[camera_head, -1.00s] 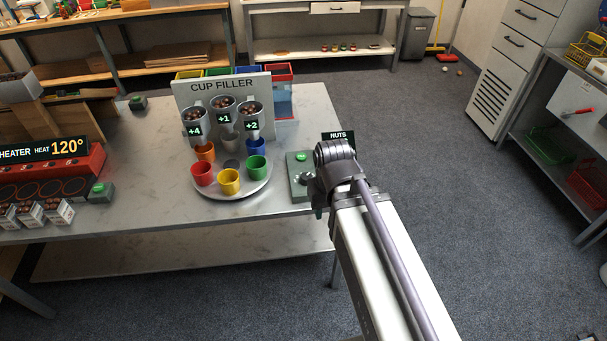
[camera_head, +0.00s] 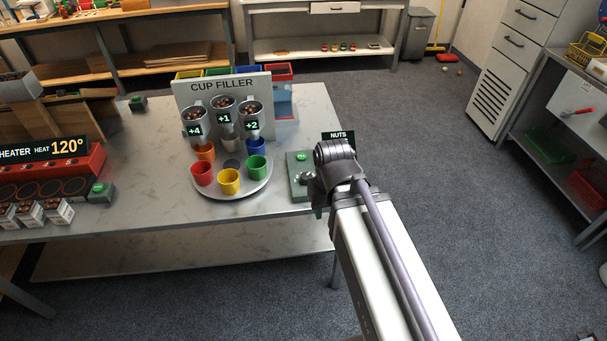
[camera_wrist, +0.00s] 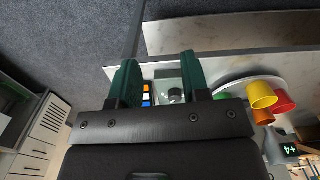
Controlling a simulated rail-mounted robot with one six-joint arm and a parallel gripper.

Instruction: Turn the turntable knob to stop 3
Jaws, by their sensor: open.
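The turntable (camera_head: 233,193) is a round grey plate carrying red, yellow, green, orange and blue cups under the cup filler. To its right a grey-green control box (camera_head: 296,188) has a green button and a dark knob (camera_head: 306,177), partly hidden by my arm. In the wrist view the knob (camera_wrist: 175,95) lies between the two green fingers of my gripper (camera_wrist: 160,68), nearer the right finger. The fingers are apart and hold nothing. Whether they touch the knob cannot be told. Stop markings on the knob are not readable.
The cup filler (camera_head: 222,86) has chutes labelled +4, +1 and +2, filled with nuts. A dark NUTS sign (camera_head: 338,136) stands behind my wrist. The red heater (camera_head: 60,170) is at the left. The table front (camera_head: 250,222) is clear.

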